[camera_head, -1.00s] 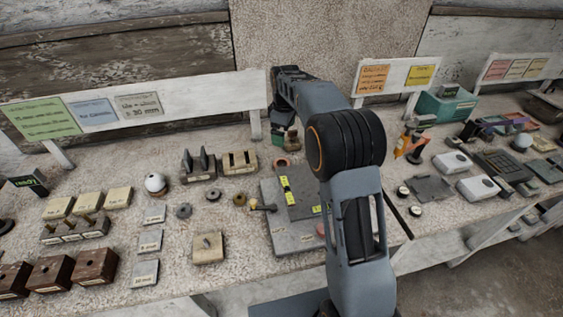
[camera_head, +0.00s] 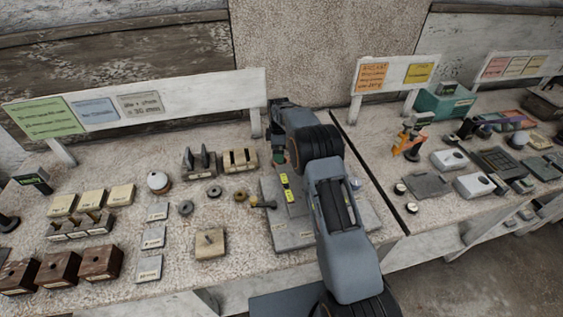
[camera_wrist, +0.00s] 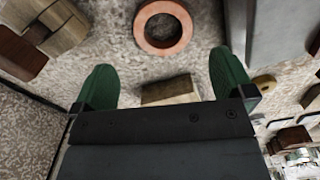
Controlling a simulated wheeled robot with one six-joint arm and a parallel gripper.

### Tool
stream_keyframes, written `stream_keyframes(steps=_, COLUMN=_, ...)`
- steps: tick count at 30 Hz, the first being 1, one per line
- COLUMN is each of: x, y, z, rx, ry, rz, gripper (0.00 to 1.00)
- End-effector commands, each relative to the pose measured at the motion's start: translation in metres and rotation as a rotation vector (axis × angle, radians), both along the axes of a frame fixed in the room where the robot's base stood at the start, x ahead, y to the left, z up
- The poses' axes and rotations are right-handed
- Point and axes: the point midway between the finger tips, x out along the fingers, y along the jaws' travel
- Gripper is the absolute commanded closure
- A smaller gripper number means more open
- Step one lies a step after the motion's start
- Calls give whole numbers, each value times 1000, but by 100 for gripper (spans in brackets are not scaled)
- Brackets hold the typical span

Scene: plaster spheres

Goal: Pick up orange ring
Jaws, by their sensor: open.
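The orange ring (camera_wrist: 139,28) lies flat on the speckled tabletop, at the top middle of the wrist view. Its hole shows bare table. My gripper (camera_wrist: 162,62) is open, with its two green fingers spread wide on either side of the picture. The ring appears beyond the fingertips and roughly centred between them, with nothing held. In the head view my gripper (camera_head: 278,156) is a small green patch beside the grey plate, mostly hidden by my arm. I cannot make out the ring in that view now.
A tan block (camera_wrist: 170,91) shows between the fingers in the wrist view. A grey plate (camera_head: 294,238) stands right of the ring area. Slotted blocks (camera_head: 240,160) and small washers (camera_head: 214,192) lie to the left. A white sign board (camera_head: 200,98) stands behind.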

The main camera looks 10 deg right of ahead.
Motion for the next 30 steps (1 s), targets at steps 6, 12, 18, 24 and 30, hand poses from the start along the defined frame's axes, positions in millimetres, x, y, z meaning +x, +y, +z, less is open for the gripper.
stream_keyframes(steps=6, x=-3, y=-1, z=-13, rx=0, ry=4, rz=-1, gripper=0)
stream_keyframes(steps=12, x=-7, y=-3, z=-40, rx=0, ry=2, rz=-1, gripper=0)
stream_keyframes(steps=18, x=-6, y=-3, z=-54, rx=0, ry=0, rz=-1, gripper=0)
stream_keyframes(steps=24, x=-6, y=-3, z=-56, rx=0, ry=-1, rz=-1, gripper=0)
stream_keyframes(steps=30, x=-6, y=-3, z=-55, rx=0, ry=-1, rz=-1, gripper=15)
